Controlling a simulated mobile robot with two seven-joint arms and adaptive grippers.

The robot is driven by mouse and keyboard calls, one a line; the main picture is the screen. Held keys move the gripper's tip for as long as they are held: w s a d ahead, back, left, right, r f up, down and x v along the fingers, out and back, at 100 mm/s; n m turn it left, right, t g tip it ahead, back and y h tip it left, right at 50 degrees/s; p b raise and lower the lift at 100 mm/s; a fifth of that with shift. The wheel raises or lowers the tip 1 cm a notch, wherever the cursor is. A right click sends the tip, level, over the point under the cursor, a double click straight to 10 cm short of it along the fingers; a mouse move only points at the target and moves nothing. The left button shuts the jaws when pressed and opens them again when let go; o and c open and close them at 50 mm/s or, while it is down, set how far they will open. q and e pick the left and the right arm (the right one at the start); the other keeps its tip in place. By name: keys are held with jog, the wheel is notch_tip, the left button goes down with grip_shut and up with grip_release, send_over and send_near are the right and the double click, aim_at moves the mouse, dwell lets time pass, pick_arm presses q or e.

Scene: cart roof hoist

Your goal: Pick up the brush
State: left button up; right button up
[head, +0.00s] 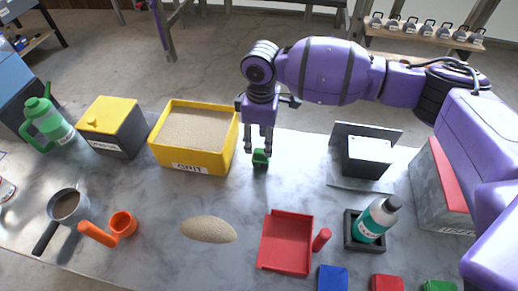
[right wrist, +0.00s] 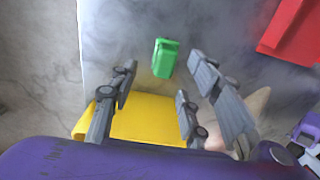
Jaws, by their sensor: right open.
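A small green object (head: 260,158), which may be the brush, stands on the grey table right of the yellow grit box. I cannot make out bristles on it. It also shows as a green block in the right wrist view (right wrist: 165,58). My right gripper (head: 260,150) points down just above or around the green object, with its fingers apart and nothing clearly held. In the right wrist view its fingers (right wrist: 163,80) are spread, and the green object lies beyond their tips. I cannot tell whether they touch it. My left gripper is not in view.
The yellow grit box (head: 193,168) stands close to the left of the gripper. A red dustpan-like tray (head: 286,243) lies in front. A black box on a stand (head: 367,157) and a teal bottle (head: 376,220) are to the right. A sand heap (head: 208,229) lies front left.

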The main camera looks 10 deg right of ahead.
aim_at(261, 151)
jog(key=f, duration=0.6)
jog(key=shift+s+f, duration=0.2)
jog(key=shift+s, duration=0.2)
jog(key=shift+c, duration=0.2)
grip_shut()
